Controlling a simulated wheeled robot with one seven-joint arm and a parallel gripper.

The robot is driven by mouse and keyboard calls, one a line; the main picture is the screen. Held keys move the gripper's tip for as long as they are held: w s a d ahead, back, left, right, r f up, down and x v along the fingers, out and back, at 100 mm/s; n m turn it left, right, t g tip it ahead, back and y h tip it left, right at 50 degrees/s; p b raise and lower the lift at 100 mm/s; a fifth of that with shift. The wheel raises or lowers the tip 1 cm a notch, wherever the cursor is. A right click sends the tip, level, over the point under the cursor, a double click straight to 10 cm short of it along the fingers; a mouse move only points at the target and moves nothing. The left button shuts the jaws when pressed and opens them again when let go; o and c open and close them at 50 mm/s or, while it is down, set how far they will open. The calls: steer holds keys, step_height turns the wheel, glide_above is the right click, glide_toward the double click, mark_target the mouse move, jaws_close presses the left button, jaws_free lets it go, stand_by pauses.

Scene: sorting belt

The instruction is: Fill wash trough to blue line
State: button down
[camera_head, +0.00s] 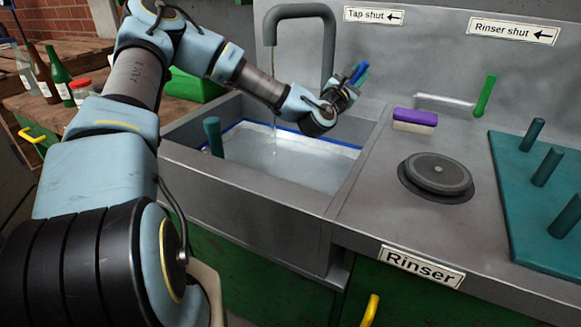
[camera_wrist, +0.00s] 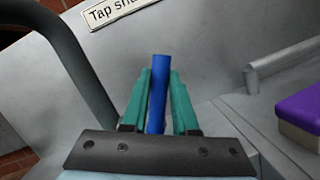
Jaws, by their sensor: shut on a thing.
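The wash trough (camera_head: 240,195) holds clear water (camera_head: 285,165). The blue line (camera_head: 310,142) shows along the inner walls, with the water surface close below it at the back; the exact gap is hard to tell. A thin stream falls from the grey tap (camera_head: 300,12) into the water. My gripper (camera_head: 358,72) is at the wall right of the spout, shut on the blue tap handle (camera_wrist: 157,95), which stands between its teal fingers in the wrist view. A teal upright post (camera_head: 213,137) stands at the trough's left side.
Bottles (camera_head: 60,75) and a green crate (camera_head: 195,86) stand left.

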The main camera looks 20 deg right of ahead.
steer(key=shift+w+a+r+n+t+y+b, duration=0.2)
steer(key=shift+w+a+n+t+b, duration=0.1)
steer(key=shift+n, duration=0.7)
steer(key=shift+w+a+r+n+t+y+b, duration=0.1)
steer(key=shift+w+a+n+t+y+b, duration=0.15)
steer(key=shift+n, duration=0.75)
steer(key=shift+w+a+f, duration=0.1)
steer(key=shift+a, duration=0.05)
steer(key=shift+w+a+n+t+y+b, duration=0.3)
steer(key=shift+n+b, duration=0.1)
steer(key=shift+n, duration=0.45)
steer(key=shift+w+a+n+t+y+b, duration=0.15)
steer(key=shift+w+a+n+t+b, duration=0.15)
steer(key=shift+n, duration=0.55)
steer(key=shift+c, duration=2)
jaws_free()
steer(key=shift+s+d, duration=0.1)
